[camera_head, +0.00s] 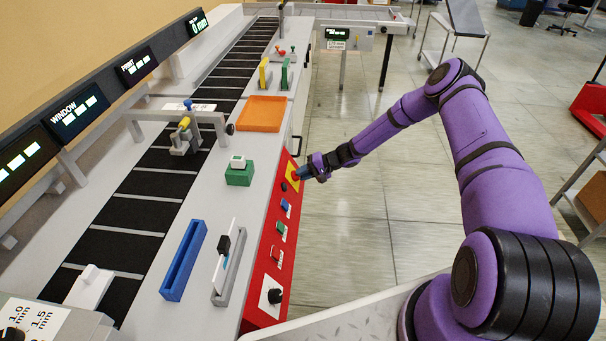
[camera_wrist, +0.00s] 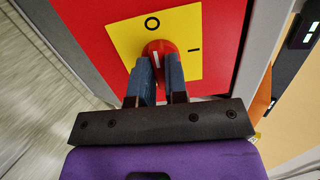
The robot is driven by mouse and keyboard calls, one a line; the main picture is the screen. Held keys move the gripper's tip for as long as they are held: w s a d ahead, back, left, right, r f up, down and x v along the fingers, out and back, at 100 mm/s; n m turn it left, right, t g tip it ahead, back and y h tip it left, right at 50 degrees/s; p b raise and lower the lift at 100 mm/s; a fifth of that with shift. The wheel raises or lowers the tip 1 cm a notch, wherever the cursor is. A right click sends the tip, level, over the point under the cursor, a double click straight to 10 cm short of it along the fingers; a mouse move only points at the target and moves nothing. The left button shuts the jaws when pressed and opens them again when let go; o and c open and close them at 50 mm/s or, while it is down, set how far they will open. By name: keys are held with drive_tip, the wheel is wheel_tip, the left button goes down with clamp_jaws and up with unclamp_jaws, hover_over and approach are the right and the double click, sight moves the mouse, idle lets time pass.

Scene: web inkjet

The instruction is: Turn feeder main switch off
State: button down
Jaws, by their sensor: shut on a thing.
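The feeder main switch is a red rotary knob (camera_wrist: 159,47) on a yellow plate (camera_wrist: 187,30), marked O and I. In the wrist view O is above the knob and I is to its right. A short white mark shows on the knob between my fingers; the fingers hide much of it, so I cannot tell its setting. My gripper (camera_wrist: 158,66) has its two blue fingers on either side of the knob, shut on it. In the head view my gripper (camera_head: 299,173) reaches the yellow plate (camera_head: 292,169) on the red panel from the right and hides the knob.
The red panel (camera_head: 264,250) also carries blue, green and red buttons and a black knob (camera_head: 274,296) at its lower end. An orange tray (camera_head: 262,114) and a green block with a white button (camera_head: 239,172) stand on the bench above.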

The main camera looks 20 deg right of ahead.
drive_tip(key=shift+d+n, duration=0.1)
drive_tip(key=shift+n, duration=0.2)
idle(0.4)
drive_tip(key=c, duration=1.1)
unclamp_jaws()
drive_tip(key=shift+c, duration=0.2)
drive_tip(key=v, duration=1)
drive_tip(key=shift+s+d+r, duration=0.15)
drive_tip(key=shift+d+r, duration=0.05)
drive_tip(key=shift+d, duration=0.1)
